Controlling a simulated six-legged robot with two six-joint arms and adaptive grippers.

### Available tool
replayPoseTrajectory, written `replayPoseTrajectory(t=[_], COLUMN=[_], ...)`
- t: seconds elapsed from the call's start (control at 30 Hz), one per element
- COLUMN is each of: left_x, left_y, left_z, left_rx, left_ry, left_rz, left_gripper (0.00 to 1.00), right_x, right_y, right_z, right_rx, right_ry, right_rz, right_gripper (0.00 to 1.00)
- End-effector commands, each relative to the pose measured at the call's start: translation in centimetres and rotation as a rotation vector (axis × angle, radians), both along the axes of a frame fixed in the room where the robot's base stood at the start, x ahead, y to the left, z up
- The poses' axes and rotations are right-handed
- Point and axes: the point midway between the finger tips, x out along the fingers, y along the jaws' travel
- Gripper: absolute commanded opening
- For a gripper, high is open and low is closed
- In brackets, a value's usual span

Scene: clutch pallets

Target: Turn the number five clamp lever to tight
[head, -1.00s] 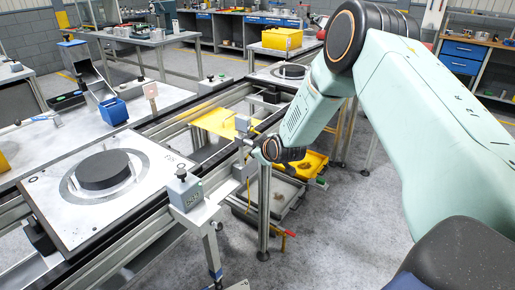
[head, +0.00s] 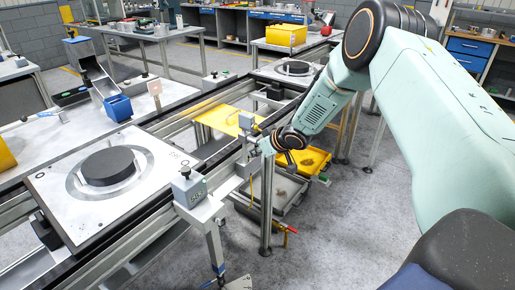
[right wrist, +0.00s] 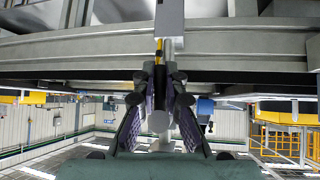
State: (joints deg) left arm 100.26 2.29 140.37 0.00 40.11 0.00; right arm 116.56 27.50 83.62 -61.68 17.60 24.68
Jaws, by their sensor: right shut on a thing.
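In the head view my right gripper (head: 267,147) is at the rail's side edge, just below and right of a small grey box (head: 246,120). In the right wrist view its two dark fingers (right wrist: 159,78) are closed in on a narrow upright piece (right wrist: 159,50) below a grey beam. I take this piece to be the clamp lever, but its number is not readable and the fingers hide most of it. Whether it stands at tight cannot be told. My left gripper is not in view.
A pallet (head: 58,200) with a black disc (head: 108,166) lies on the rails at the left. A nearer grey box (head: 188,187) stands on the rail's corner. Yellow trays (head: 313,158) and a red-handled valve (head: 291,230) are below. The floor at right is open.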

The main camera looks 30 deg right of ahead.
Motion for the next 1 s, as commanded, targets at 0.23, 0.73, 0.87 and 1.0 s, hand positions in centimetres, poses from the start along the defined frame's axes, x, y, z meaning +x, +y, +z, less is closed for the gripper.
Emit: replayPoseTrajectory(t=[0.23, 0.73, 0.87, 1.0], left_x=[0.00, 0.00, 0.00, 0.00], left_y=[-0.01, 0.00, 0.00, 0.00], left_z=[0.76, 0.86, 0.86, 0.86], left_rx=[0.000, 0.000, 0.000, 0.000], left_ry=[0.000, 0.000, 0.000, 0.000], left_rz=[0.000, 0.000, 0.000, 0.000], left_gripper=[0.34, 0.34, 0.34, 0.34], right_x=[0.24, 0.29, 0.29, 0.18], right_y=[0.08, 0.13, 0.13, 0.14], right_z=[0.49, 0.49, 0.51, 0.33], right_rx=[0.035, 0.049, 0.047, 0.047], right_ry=[0.004, 0.007, 0.006, 0.010], right_rz=[0.000, -0.002, -0.002, -0.001], right_gripper=[0.00, 0.00, 0.16, 0.28])
